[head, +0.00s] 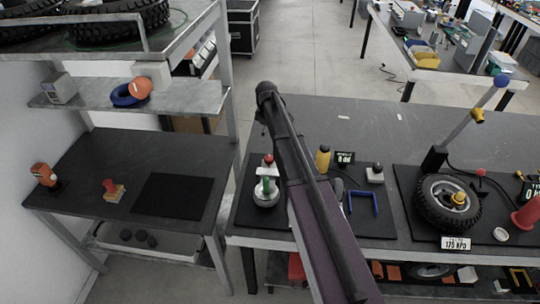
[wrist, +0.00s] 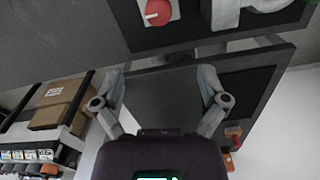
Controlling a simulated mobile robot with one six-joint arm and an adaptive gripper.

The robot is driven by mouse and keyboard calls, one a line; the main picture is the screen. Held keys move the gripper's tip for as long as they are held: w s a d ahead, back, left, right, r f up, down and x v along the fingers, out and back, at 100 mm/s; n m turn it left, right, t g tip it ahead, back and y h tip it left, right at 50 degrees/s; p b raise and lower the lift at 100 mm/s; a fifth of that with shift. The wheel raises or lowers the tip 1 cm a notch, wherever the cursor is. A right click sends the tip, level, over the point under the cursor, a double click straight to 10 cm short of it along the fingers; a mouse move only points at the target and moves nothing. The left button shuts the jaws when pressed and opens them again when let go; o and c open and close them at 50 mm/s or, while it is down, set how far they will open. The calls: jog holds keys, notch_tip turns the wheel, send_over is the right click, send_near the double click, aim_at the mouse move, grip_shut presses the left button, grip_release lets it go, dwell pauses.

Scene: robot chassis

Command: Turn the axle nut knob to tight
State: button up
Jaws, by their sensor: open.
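A red knob with a white pointer line (wrist: 158,12) sits on a pale plate at the top of the wrist view. A small red-topped white unit (head: 267,166) stands at the near left of the long bench in the head view; it may be the same knob. I cannot tell which of these is the axle nut knob. My gripper (wrist: 160,72) is open and empty, with its fingers wide apart and clear of the red knob. The head view does not show its fingers clearly.
My arm crosses the long bench (head: 330,115), whose back half is mostly clear. A green-topped round item (head: 266,192), a yellow bottle (head: 323,158) and a blue bracket (head: 363,202) stand near my arm. A side bench with a black mat (head: 172,199) is at left, across a gap.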

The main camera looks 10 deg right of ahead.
aim_at(269, 157)
jog(key=shift+d+f, duration=0.1)
jog(key=shift+d, duration=0.1)
notch_tip(269, 157, down, 14)
jog(key=b, duration=1.3)
jog(key=shift+d+b, duration=0.1)
jog(key=shift+b, duration=0.25)
